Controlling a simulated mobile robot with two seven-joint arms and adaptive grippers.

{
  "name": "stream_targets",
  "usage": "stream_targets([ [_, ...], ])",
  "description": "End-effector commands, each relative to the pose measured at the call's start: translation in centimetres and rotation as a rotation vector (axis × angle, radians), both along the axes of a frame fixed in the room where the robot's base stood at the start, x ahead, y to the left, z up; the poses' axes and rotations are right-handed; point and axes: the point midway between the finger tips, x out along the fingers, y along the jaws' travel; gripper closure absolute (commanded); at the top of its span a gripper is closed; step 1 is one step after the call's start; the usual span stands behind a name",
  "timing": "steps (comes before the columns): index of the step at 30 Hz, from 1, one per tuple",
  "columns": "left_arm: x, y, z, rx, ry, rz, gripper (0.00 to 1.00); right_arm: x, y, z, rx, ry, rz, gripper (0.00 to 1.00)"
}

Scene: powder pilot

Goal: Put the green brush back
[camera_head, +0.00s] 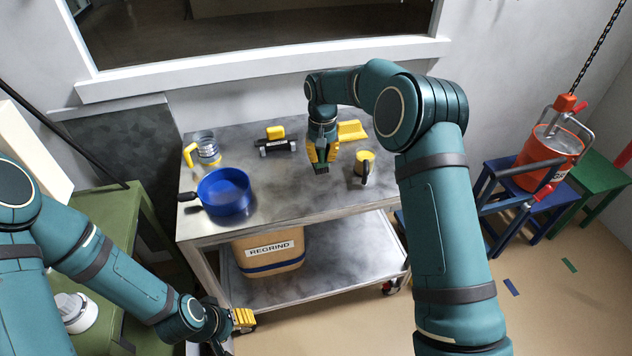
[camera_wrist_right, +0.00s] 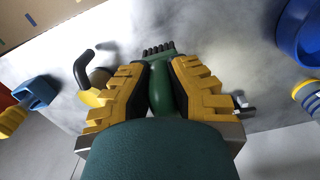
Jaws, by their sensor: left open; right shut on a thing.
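The green brush (camera_head: 321,161) is held in my right gripper (camera_head: 322,150), above the steel table. In the right wrist view the brush's green handle (camera_wrist_right: 162,88) lies between the yellow fingers of the right gripper (camera_wrist_right: 160,70), with its dark bristles at the far end. In the head view the bristle end points down, clear of any holder as far as I can see. A small black stand (camera_head: 277,147) with a yellow block on it is left of the brush. My left gripper (camera_head: 243,318) is open and empty, low at the front left.
The steel cart table (camera_head: 290,202) carries a blue pan (camera_head: 225,190), a yellow-handled jug (camera_head: 207,148), a yellow scoop (camera_head: 350,130) and a yellow cup (camera_head: 364,163) with a dark handle. A REGRIND box (camera_head: 270,262) is on the lower shelf. An orange drum (camera_head: 548,158) stands at right.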

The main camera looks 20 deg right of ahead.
Motion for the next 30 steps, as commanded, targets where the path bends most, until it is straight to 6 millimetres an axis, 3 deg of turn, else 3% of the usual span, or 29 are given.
stream_targets([
  [4,0.0,0.0,0.0,0.000,0.000,0.000,0.44,1.7,0.2,1.0,0.000,-0.003,-0.009,1.00],
  [11,0.0,0.0,-0.1,0.000,0.001,0.000,0.44,2.4,0.3,1.0,0.000,0.000,-0.011,1.00],
  [30,-0.3,-0.1,-1.0,-0.002,0.007,-0.006,0.44,2.4,0.3,-7.6,0.000,0.000,-0.010,1.00],
])
